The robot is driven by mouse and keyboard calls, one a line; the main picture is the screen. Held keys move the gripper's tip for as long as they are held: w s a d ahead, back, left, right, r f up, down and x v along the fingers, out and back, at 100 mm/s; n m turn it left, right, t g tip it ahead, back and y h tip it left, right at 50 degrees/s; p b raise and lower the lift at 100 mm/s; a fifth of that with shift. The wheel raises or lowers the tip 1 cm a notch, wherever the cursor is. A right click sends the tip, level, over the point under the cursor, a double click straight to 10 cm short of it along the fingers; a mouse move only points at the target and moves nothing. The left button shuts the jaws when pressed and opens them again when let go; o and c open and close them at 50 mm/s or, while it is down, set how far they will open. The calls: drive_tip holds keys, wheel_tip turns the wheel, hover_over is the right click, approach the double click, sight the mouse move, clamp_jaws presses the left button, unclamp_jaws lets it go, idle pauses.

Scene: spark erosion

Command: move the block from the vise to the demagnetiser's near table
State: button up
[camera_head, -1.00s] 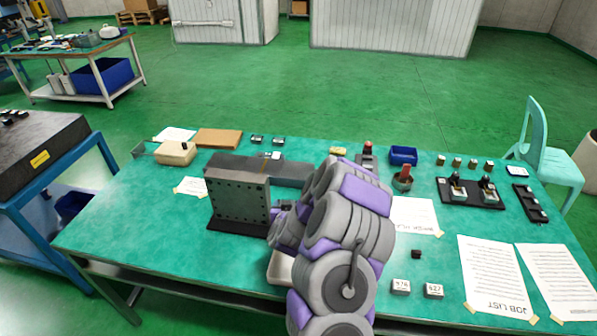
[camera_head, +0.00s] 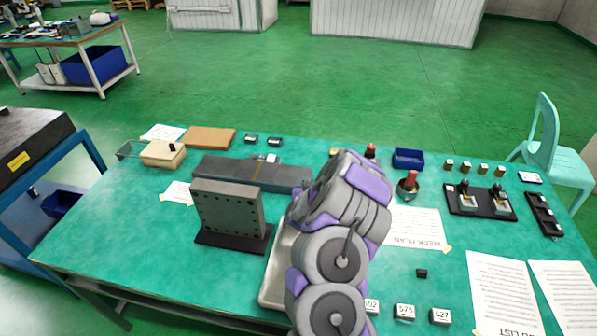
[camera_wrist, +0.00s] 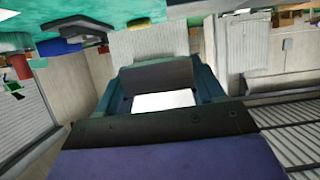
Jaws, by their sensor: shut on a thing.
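My gripper (camera_wrist: 160,82) is in the wrist view, shut on a block with a bright white face (camera_wrist: 163,100); a dark grey part lies just beyond it. In the head view my arm hides the gripper and the block. A long, low dark grey unit with a brown stripe across its middle (camera_head: 225,170), which looks like the demagnetiser, lies on the bench, left of my arm. I cannot make out a vise for certain; an upright drilled dark plate on a base (camera_head: 228,210) stands in front of that unit.
A pale tray (camera_head: 272,290) is partly under my arm. Several small labelled blocks (camera_head: 405,311) stand at the front edge. A red-handled pot (camera_head: 408,187), a blue bin (camera_head: 408,159) and a black fixture board (camera_head: 480,204) are to the right. Bare bench lies left of the plate.

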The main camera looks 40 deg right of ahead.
drive_tip(key=w, duration=0.3)
drive_tip(key=shift+d, duration=0.25)
drive_tip(key=s+d+r+b+x, duration=0.1)
drive_tip(key=b+x, duration=0.1)
drive_tip(key=x, duration=0.6)
hover_over(300, 177)
drive_tip(key=s+a, duration=0.1)
drive_tip(key=a, duration=0.1)
drive_tip(key=shift+d+r, duration=0.15)
drive_tip(key=shift+r, duration=0.25)
drive_tip(key=d, duration=0.1)
drive_tip(key=d+f, duration=0.1)
drive_tip(key=w+d+f+b, duration=0.1)
drive_tip(key=d, duration=0.1)
drive_tip(key=shift+a+f+b, duration=0.25)
drive_tip(key=shift+f+b, duration=0.25)
drive_tip(key=shift+f, duration=0.6)
drive_tip(key=shift+a, duration=1.1)
drive_tip(key=shift+a+r, duration=0.25)
drive_tip(key=shift+d, duration=0.1)
drive_tip(key=d+f, duration=0.2)
drive_tip(key=shift+d, duration=0.4)
drive_tip(key=shift+a, duration=0.9)
drive_tip(key=o, duration=1.5)
drive_tip(key=shift+a+r, duration=0.15)
drive_tip(key=shift+a, duration=0.15)
drive_tip(key=shift+c, duration=0.2)
drive_tip(key=shift+o, duration=0.7)
drive_tip(key=shift+s+d, duration=0.1)
drive_tip(key=shift+d, duration=0.55)
